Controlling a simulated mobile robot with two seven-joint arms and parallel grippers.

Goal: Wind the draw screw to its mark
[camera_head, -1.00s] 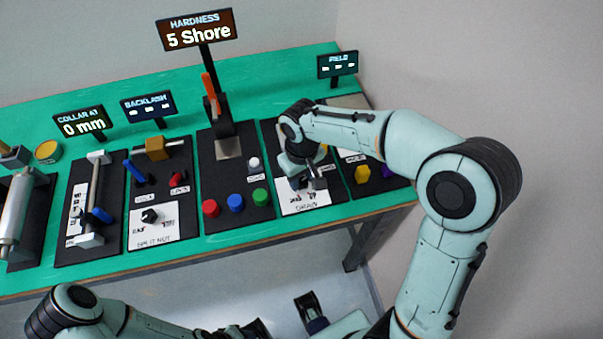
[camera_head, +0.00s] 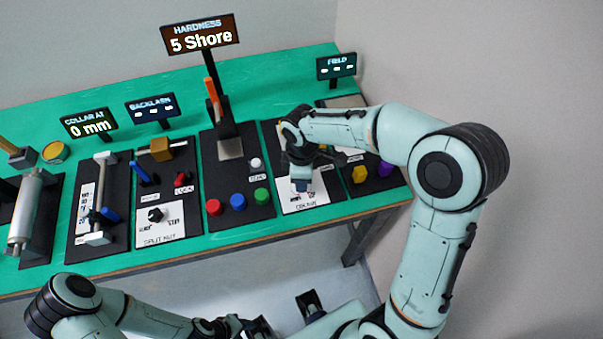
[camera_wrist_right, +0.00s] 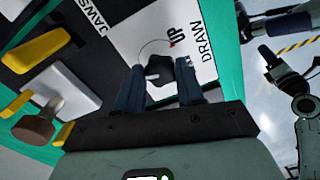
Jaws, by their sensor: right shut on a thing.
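The draw panel (camera_head: 318,196) has a white plate lettered DRAW, which also shows in the right wrist view (camera_wrist_right: 190,22). On it, a dark knob (camera_wrist_right: 160,75) with a pale pointer sits at a thin arc with a red-and-black UP mark. My right gripper (camera_head: 302,184) is over this plate and hides the knob in the head view. In the wrist view its two fingers (camera_wrist_right: 159,92) are shut on the knob from both sides. The pointer points left, away from the UP mark. My left arm is low at the bottom left; its jaws are unclear.
Left of the draw panel is a panel with red (camera_head: 214,207), blue and green buttons under a HARDNESS display (camera_head: 200,37) reading 5 Shore. A yellow knob (camera_head: 360,174) and a purple knob (camera_head: 386,169) stand close on the right. A COLLAR AT display (camera_head: 89,124) reads 0 mm.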

